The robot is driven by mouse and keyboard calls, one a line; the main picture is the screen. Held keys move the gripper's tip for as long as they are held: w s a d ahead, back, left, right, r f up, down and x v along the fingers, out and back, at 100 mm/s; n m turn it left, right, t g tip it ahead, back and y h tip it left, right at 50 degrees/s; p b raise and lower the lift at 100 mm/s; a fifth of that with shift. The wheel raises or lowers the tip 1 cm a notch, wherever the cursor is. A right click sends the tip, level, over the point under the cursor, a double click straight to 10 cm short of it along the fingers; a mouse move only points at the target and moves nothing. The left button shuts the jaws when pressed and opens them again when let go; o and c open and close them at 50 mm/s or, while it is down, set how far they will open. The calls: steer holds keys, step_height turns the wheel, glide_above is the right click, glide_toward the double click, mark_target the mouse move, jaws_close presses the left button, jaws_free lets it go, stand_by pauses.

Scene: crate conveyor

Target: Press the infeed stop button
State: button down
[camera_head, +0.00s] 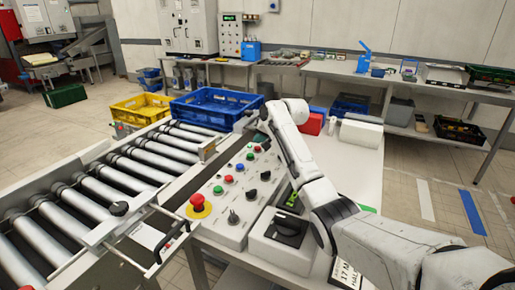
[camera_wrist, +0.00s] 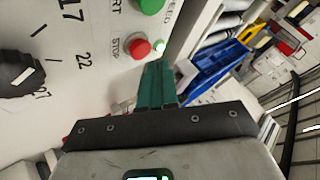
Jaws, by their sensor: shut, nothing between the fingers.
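In the wrist view a round red button (camera_wrist: 139,48) sits on the pale control panel beside the printed word STOP. A green button (camera_wrist: 150,5) sits above it, with START partly in view and a cut-off label ending in "EED". My gripper (camera_wrist: 157,68) has its teal fingers together, empty, with the tips just below and slightly right of the red button. I cannot tell whether they touch the panel. In the head view the control panel (camera_head: 226,214) carries several coloured buttons, and my arm reaches over its far end.
A black dial (camera_wrist: 16,73) is at the left of the wrist view. A red mushroom button on a yellow base (camera_head: 197,204) is at the panel's near end. The roller conveyor (camera_head: 125,170) runs left of the panel, with blue (camera_head: 215,118) and yellow (camera_head: 140,112) crates beyond.

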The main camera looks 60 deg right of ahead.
mark_target(260, 148)
steer(key=shift+f, duration=0.15)
steer(key=shift+f, duration=0.25)
steer(key=shift+f, duration=0.55)
stand_by(1.1)
steer(key=shift+r, duration=0.1)
steer(key=shift+r+p, duration=0.8)
steer(key=shift+p, duration=0.2)
step_height(260, 148, up, 5)
steer(key=p, duration=0.4)
steer(key=shift+r+p, duration=0.1)
steer(key=shift+p, duration=0.2)
stand_by(0.6)
